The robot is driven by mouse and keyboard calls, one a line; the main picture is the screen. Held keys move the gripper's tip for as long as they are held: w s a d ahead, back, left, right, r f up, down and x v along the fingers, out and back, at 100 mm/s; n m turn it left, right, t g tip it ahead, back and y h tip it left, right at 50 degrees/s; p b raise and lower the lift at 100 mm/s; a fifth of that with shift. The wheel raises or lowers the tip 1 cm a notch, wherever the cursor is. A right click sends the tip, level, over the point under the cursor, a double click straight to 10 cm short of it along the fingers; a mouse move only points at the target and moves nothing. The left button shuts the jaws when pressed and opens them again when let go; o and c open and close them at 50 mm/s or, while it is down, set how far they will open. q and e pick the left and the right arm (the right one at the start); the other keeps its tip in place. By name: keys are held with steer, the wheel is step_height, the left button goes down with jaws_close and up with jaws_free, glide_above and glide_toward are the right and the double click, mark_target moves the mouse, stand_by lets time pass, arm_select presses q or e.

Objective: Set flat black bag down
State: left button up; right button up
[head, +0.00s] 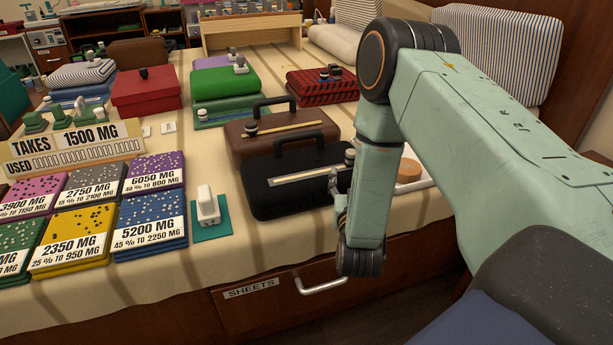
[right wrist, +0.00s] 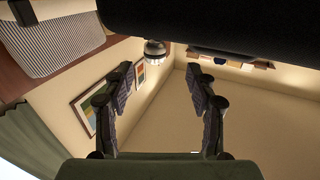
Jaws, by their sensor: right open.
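The black bag (head: 290,190) rests on the bed in front of a brown bag (head: 265,130). A light strip crosses it, and its handle (head: 285,145) is at its back edge. A metal-topped knob (head: 350,158) is at its right end. My right gripper (head: 336,185) is at the bag's right front corner, partly hidden by my wrist. In the right wrist view the gripper (right wrist: 160,85) is open with nothing between its fingers. A black mass, apparently the bag (right wrist: 230,22), fills the top there, with a knob (right wrist: 154,48) below its edge. My left gripper is out of view.
Labelled sequin stacks (head: 150,215) and a white knob on a teal square (head: 207,212) lie left of the bag. A white tray (head: 425,183) is to the right. The drawer handle (head: 322,286) juts out below.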

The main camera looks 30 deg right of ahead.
steer(key=x, duration=0.2)
steer(key=b+x, duration=0.1)
steer(key=x, duration=0.1)
steer(key=b+x, duration=0.1)
steer(key=x, duration=0.1)
steer(key=shift+s+d+f, duration=0.15)
steer(key=shift+s+d, duration=0.05)
steer(key=shift+d, duration=0.25)
steer(key=shift+w+d, duration=0.3)
steer(key=shift+w, duration=0.3)
steer(key=shift+c, duration=0.2)
jaws_close()
